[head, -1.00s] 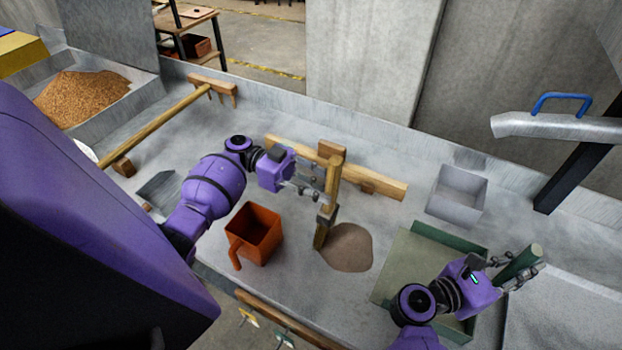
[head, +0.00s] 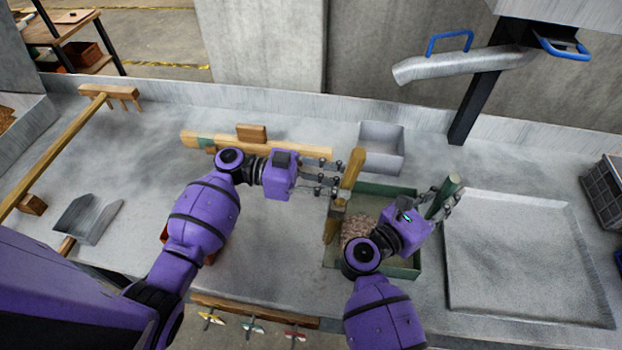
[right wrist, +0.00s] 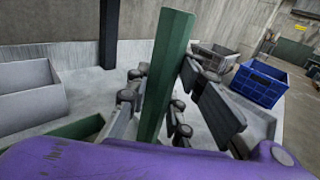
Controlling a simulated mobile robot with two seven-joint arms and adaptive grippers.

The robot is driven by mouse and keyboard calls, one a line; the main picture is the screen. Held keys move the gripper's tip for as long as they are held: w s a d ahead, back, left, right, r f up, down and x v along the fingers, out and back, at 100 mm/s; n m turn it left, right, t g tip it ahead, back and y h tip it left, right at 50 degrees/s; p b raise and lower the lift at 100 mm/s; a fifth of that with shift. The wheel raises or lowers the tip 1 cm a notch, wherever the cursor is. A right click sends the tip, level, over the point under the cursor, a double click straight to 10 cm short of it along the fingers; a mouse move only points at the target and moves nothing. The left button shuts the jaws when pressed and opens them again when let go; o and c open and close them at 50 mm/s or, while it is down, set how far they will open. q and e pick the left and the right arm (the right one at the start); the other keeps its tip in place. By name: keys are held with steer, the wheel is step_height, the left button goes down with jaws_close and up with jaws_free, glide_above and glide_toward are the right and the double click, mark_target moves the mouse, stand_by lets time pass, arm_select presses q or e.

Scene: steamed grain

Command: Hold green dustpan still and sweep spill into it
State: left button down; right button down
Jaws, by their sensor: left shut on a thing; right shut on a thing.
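The green dustpan (head: 388,190) lies on the grey worktop right of centre. My right gripper (head: 446,203) is shut on its upright green handle, which also shows in the right wrist view (right wrist: 167,70). My left gripper (head: 336,184) is shut on a wooden hand brush (head: 351,168), held upright with its lower end at the dustpan's left side. The brown spill (head: 356,229) shows as a heap just right of the brush, within the dustpan's outline. My right arm hides part of the heap and the pan's front.
A grey open box (head: 381,146) stands behind the dustpan. A wooden bar (head: 230,145) lies behind my left arm. A shallow grey tray (head: 525,255) is at right. A grey metal scoop (head: 88,220) lies at left. My left arm mostly hides an orange container.

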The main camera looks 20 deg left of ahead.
mark_target(360, 167)
arm_select(q)
steer(key=shift+w+d+r, duration=0.1)
steer(key=shift+d+r, duration=0.55)
steer(key=shift+r, duration=0.45)
steer(key=shift+w+d+r, duration=0.1)
steer(key=shift+d+r, duration=0.6)
steer(key=shift+r, duration=0.35)
steer(key=shift+w+d+r, duration=0.1)
steer(key=shift+d+r, duration=0.55)
steer(key=shift+r, duration=0.45)
arm_select(e)
steer(key=c, duration=1.5)
jaws_free()
steer(key=shift+o, duration=0.2)
steer(key=v, duration=1.2)
